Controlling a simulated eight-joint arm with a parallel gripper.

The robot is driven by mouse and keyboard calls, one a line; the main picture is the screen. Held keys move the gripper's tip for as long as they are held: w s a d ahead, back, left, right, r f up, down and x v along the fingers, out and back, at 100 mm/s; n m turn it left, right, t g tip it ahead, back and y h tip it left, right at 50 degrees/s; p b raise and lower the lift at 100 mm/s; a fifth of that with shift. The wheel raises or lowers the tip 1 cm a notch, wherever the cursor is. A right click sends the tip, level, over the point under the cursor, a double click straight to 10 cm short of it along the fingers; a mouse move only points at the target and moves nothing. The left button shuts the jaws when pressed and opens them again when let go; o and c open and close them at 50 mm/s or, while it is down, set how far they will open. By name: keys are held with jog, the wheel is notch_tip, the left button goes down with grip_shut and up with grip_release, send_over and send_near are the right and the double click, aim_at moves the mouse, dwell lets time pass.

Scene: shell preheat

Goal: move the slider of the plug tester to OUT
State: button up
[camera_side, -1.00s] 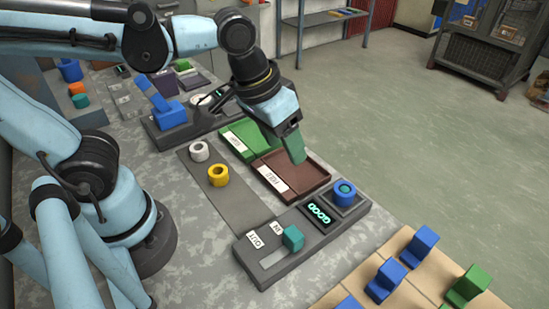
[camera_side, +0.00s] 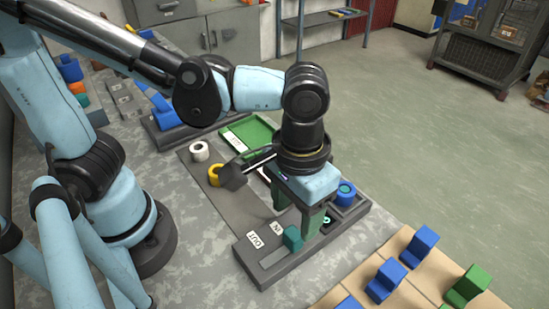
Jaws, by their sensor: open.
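The plug tester (camera_side: 263,277) is a dark grey box on the near edge of the table. Its teal slider (camera_side: 293,239) stands at the IN end of the slot, and the slot's free part lies toward the OUT label (camera_side: 254,240). A blue ring-shaped plug (camera_side: 345,192) sits in the tester's socket at its right end. My gripper (camera_side: 297,218) is open, with its green fingers pointing down over the tester, just behind the slider in the picture. I cannot tell whether a finger touches the slider. The gripper covers most of the display.
A white ring (camera_side: 199,151) and a yellow ring (camera_side: 215,175) stand on a grey strip to the left. Blue and green blocks (camera_side: 388,280) stand on a tan board at front right.

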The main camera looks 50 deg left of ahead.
aim_at(293, 233)
jog(key=shift+f, duration=3.15)
grip_shut()
